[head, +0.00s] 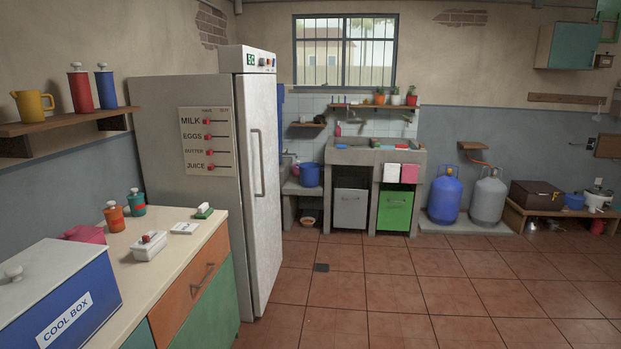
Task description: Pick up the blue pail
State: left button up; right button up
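A blue pail (310,175) stands upright on the low concrete ledge (291,188) at the back of the room, between the fridge and the sink unit. It is a small blue bucket with an open top. A pink item (296,168) sits just to its left, partly behind the fridge's edge. Neither of my grippers is in the head view, and nothing is touching the pail that I can see.
A tall grey fridge (263,190) and a cream-topped counter (185,262) with a blue cool box (62,300) stand on the left. The concrete sink unit (362,152) stands right of the pail. Gas cylinders (445,197) stand further right. The tiled floor (400,290) is open.

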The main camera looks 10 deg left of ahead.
aim_at(309, 172)
jog(key=i+u, duration=0.1)
jog(key=i, duration=4.4)
